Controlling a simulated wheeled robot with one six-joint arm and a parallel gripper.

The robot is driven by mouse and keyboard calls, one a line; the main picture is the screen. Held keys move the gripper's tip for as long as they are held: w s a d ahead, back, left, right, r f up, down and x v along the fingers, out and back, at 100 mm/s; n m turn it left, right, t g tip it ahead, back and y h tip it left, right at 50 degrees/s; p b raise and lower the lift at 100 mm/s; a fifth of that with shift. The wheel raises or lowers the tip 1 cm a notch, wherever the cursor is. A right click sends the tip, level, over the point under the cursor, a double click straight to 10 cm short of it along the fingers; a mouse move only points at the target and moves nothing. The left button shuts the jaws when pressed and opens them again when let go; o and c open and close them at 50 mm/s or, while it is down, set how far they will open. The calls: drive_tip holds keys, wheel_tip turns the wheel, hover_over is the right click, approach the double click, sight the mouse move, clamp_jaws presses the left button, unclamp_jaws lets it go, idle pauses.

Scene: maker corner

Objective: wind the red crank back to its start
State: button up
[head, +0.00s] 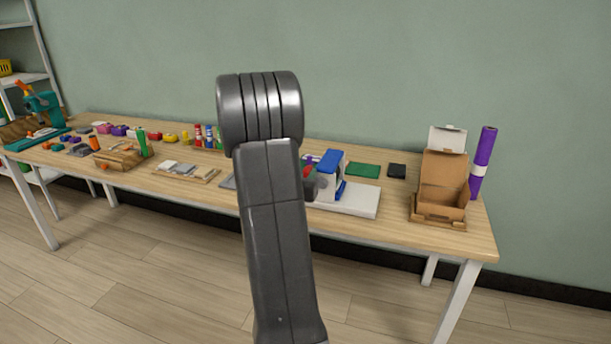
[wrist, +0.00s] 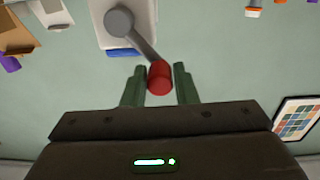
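The crank's red knob (wrist: 160,77) sits between the two fingers of my gripper (wrist: 160,84) in the wrist view. A thin gap seems to show on each side of the knob, so the fingers look open around it. A grey crank arm (wrist: 145,48) runs from the knob to a round grey hub (wrist: 119,20). In the head view a bit of the red knob (head: 307,172) shows beside my arm. My arm hides my gripper there.
An open cardboard box (head: 440,184) and a purple roll (head: 483,160) stand at the table's right end. A green mat (head: 363,170) and a dark square (head: 397,171) lie behind the base. Several blocks, small bottles and a teal machine (head: 42,105) stand to the left.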

clamp_jaws()
drive_tip(key=shift+d+b, duration=0.1)
drive_tip(key=shift+b, duration=0.2)
drive_tip(key=s+d+f+m+b, duration=0.1)
drive_tip(key=s+d+m+b, duration=0.2)
drive_tip(key=d+m+b, duration=0.5)
drive_tip(key=m+b, duration=1.1)
drive_tip(key=b, duration=0.1)
drive_tip(key=shift+d+f, duration=0.4)
drive_tip(key=o, duration=0.5)
unclamp_jaws()
